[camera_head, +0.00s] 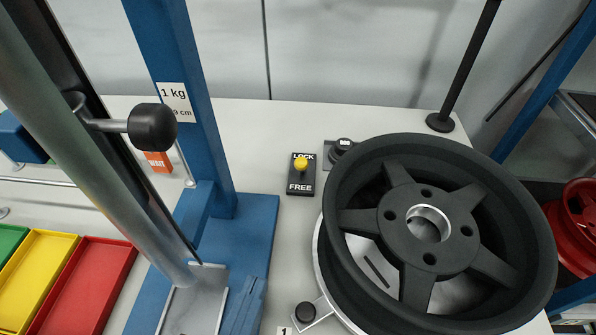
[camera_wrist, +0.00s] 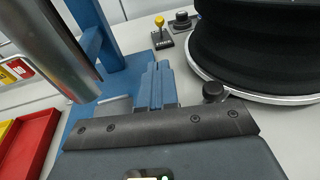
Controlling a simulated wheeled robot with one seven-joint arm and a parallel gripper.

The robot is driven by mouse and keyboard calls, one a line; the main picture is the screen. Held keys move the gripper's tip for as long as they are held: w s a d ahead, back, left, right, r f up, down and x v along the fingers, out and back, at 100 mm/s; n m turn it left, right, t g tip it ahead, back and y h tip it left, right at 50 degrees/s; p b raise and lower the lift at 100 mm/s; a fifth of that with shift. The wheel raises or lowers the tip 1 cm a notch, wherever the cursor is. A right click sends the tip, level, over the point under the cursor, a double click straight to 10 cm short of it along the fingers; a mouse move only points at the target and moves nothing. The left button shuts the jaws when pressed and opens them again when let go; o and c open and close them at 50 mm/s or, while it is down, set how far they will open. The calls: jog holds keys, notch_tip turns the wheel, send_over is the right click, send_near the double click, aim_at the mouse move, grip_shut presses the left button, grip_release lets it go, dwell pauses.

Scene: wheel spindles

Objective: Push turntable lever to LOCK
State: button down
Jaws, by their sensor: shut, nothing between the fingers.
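The turntable lever has a yellow knob (camera_head: 301,163) on a black plate (camera_head: 300,186) marked LOCK at the far end and FREE at the near end. In the head view the knob appears just below the word LOCK; I cannot tell its exact tilt. The yellow knob also shows in the wrist view (camera_wrist: 159,21), beyond my fingers. The fingers also show in the wrist view (camera_wrist: 158,75). The turntable (camera_head: 318,255) carries a dark wheel (camera_head: 440,220).
A black knob (camera_head: 305,312) stands close right of my fingers. A blue post (camera_head: 185,100) and a thick metal column (camera_head: 90,130) rise at left. A black dial (camera_head: 344,147) sits beside the lever. Coloured trays (camera_head: 95,285) lie at lower left.

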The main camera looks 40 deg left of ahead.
aim_at(298, 169)
jog(key=shift+w, duration=0.1)
jog(key=p+x, duration=0.1)
jog(key=x, duration=1.9)
jog(key=shift+p, duration=0.3)
jog(key=shift+a, duration=0.1)
